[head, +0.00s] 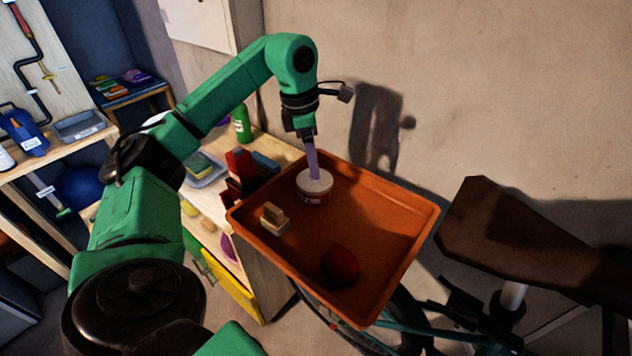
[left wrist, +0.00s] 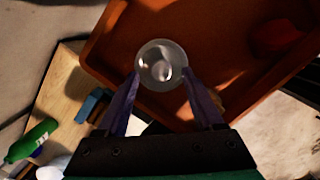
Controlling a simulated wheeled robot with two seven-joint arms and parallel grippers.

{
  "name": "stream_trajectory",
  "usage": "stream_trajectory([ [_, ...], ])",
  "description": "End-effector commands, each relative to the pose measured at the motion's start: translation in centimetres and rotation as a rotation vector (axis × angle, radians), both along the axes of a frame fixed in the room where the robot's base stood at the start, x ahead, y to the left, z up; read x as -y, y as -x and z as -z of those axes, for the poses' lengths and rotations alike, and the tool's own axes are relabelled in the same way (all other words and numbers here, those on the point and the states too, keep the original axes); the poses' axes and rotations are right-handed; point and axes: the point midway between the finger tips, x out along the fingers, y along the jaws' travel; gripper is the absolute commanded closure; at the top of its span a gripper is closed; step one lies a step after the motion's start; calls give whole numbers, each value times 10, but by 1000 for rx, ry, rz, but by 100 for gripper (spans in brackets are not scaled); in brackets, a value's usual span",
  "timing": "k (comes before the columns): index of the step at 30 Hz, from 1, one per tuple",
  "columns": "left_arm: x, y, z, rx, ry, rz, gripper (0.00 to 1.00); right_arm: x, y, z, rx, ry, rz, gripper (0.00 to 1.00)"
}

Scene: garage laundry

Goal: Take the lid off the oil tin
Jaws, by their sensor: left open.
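The oil tin (head: 313,197) is a short round tin with a red and white side and a pale lid (head: 316,181). It stands upright in the orange tray, near its far left corner. In the left wrist view the lid (left wrist: 148,80) is a grey disc with a round knob (left wrist: 161,70) in the middle. My left gripper (head: 314,172) points down at the lid from above. It also shows in the left wrist view (left wrist: 161,76), open, with one purple fingertip on each side of the lid. I cannot tell whether the fingertips touch it. My right gripper is out of view.
The orange tray (head: 400,237) also holds a small tan block (head: 274,217) and a dark red round thing (head: 341,265). A wooden bench with red boxes (head: 240,170) and a green bottle (head: 242,124) stands left of the tray. A brown saddle-like seat (head: 530,240) is at the right.

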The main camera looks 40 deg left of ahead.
Motion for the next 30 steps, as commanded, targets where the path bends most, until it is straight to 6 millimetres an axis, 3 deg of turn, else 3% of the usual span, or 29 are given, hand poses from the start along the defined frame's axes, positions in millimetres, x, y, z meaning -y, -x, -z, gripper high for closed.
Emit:
stream_trajectory([
  [4,1,-2,25,-4,-1,0,31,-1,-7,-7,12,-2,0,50],
  [11,2,-3,30,0,0,0,31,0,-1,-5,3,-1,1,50],
  [16,2,-3,29,0,0,0,92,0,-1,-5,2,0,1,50],
  [17,2,-3,29,0,0,0,100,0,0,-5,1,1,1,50],
  [26,2,-3,28,1,1,0,100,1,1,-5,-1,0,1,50],
  [30,2,-4,17,4,1,1,100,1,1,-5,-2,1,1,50],
])
